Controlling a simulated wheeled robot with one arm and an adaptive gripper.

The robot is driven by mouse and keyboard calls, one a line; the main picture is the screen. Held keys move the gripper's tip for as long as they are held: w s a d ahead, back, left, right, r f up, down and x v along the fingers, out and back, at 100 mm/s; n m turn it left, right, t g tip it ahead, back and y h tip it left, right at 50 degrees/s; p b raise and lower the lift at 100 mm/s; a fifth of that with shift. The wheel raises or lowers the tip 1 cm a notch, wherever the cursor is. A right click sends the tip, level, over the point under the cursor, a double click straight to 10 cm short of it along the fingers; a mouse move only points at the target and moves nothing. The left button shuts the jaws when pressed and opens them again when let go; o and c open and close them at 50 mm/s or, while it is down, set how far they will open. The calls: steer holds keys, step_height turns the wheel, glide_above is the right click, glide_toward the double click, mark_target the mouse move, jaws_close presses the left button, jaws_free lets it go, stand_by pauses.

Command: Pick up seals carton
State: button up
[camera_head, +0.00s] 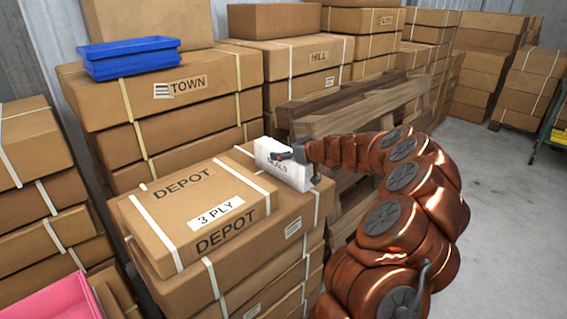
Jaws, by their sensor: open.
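The seals carton (271,154) is a small white box with dark lettering, partly covered by my gripper. It stands on a large brown carton (285,213), beside the DEPOT 3 PLY box (195,211). My gripper (296,165) reaches in from the right and is open at the carton. One dark finger shows across the carton's front near the lettering, and another dark part shows at its right end. I cannot tell whether the fingers touch the carton.
Wooden pallets (350,118) lean behind my arm. A pink tray (58,302) is at lower left. Grey floor (505,215) is clear at right.

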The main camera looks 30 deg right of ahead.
steer(key=c, duration=1.5)
step_height(320, 180, up, 10)
steer(key=shift+r+b, duration=0.1)
steer(key=shift+b, duration=0.35)
steer(key=w+a+m+h+p, duration=0.3)
steer(key=a+h+p, duration=0.15)
steer(key=a, duration=0.95)
steer(key=s+a+m+h+p, duration=0.2)
steer(key=s+a, duration=0.6)
steer(key=a, duration=0.5)
steer(key=shift+s+a+r+m+p, duration=0.25)
steer(key=shift+r+m+p, duration=0.25)
steer(key=shift+p, duration=0.7)
